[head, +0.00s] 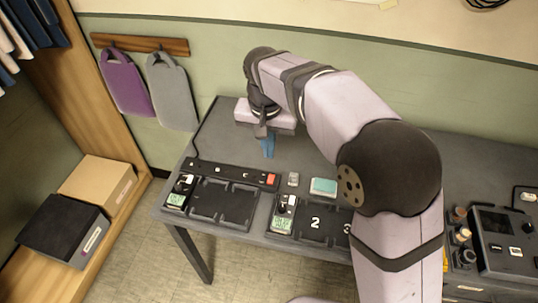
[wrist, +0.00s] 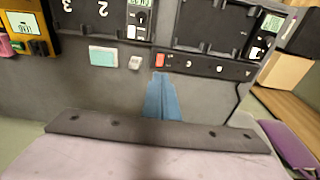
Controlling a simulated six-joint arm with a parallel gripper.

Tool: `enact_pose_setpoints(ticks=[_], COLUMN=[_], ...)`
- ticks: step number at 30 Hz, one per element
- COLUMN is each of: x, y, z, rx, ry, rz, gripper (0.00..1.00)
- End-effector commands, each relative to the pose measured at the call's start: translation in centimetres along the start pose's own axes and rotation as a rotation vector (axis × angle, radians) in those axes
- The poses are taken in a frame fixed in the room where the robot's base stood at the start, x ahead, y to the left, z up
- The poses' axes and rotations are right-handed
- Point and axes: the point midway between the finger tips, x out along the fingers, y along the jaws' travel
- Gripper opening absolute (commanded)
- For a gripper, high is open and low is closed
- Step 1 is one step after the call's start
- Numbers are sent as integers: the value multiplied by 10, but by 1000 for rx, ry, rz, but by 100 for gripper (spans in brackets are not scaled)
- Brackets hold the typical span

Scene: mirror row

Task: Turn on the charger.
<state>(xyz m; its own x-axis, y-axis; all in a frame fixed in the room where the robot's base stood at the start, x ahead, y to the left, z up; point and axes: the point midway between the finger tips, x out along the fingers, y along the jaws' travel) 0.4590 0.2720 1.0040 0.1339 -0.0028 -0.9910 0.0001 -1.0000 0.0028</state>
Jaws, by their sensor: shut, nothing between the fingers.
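A long black strip (head: 228,173) with several small marks and a red-orange switch (head: 271,179) at its right end lies on the dark table. In the wrist view the strip (wrist: 205,66) runs right from the red switch (wrist: 160,61). In front of it stand two black charger bays, a left one (head: 222,203) and one marked 2 (head: 316,237), each with a small lit green display at its left side. My gripper (head: 269,156) has blue fingers, shut and empty, pointing down behind the strip's right end. In the wrist view the fingertips (wrist: 160,76) appear just short of the red switch; contact cannot be told.
A small grey block (head: 293,179) and a teal-topped block (head: 323,186) lie right of the strip. My arm hides part of the table's right. A dark device (head: 505,245) stands at far right. The table behind the strip is clear.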

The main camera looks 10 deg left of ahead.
Motion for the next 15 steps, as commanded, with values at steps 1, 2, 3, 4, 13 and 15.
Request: enact_pose_setpoints(ticks=[1,2,3,4,13,15], x=[-2,-4,-5,-5,-5,-4], y=[0,0,0,0,0,0], z=[0,0,0,0,0,-1], rx=[0,0,0,0,0,0], ry=[1,1,1,1,1,2], rz=[-1,-1,-1,-1,-1,-1], gripper=[0,0,0,0,0,0])
